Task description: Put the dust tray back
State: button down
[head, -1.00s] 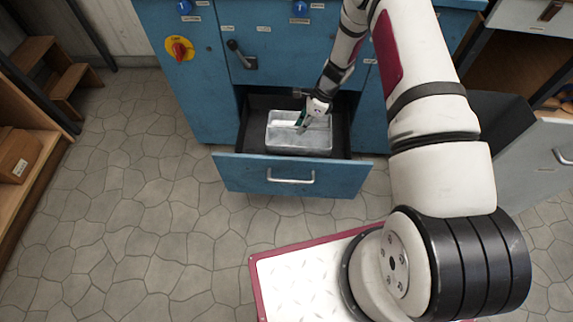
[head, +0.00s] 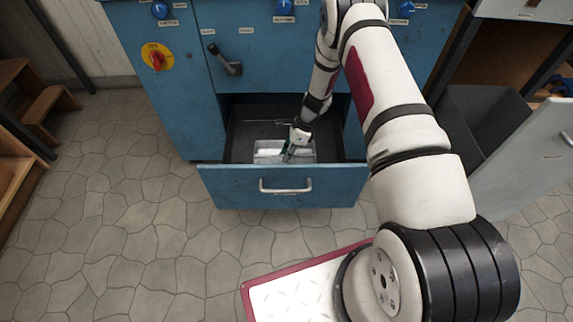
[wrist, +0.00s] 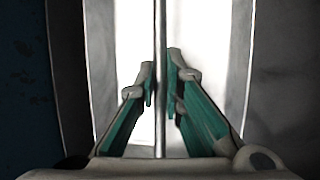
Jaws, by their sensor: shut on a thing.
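The dust tray (head: 268,147) is a pale grey metal box inside the open blue drawer (head: 230,178). Its lower part is hidden behind the drawer front. My gripper (head: 289,151) points down into the tray. In the wrist view its green-padded fingers (wrist: 161,85) are shut on a thin upright-looking strip of the tray (wrist: 160,30), with bright tray surface on both sides. I cannot tell whether the tray touches the drawer floor.
The drawer belongs to a blue cabinet (head: 165,100) with a red and yellow switch (head: 155,57) and a dark lever (head: 227,62). An open grey door (head: 530,150) stands at right. Wooden steps (head: 45,110) are at left.

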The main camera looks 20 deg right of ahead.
notch_tip(320, 180, down, 4)
jog(key=shift+f+b, duration=0.1)
jog(key=shift+b, duration=0.6)
jog(key=c, duration=1.7)
grip_release()
jog(key=p+v, duration=0.3)
jog(key=v, duration=0.9)
jog(key=shift+p, duration=0.35)
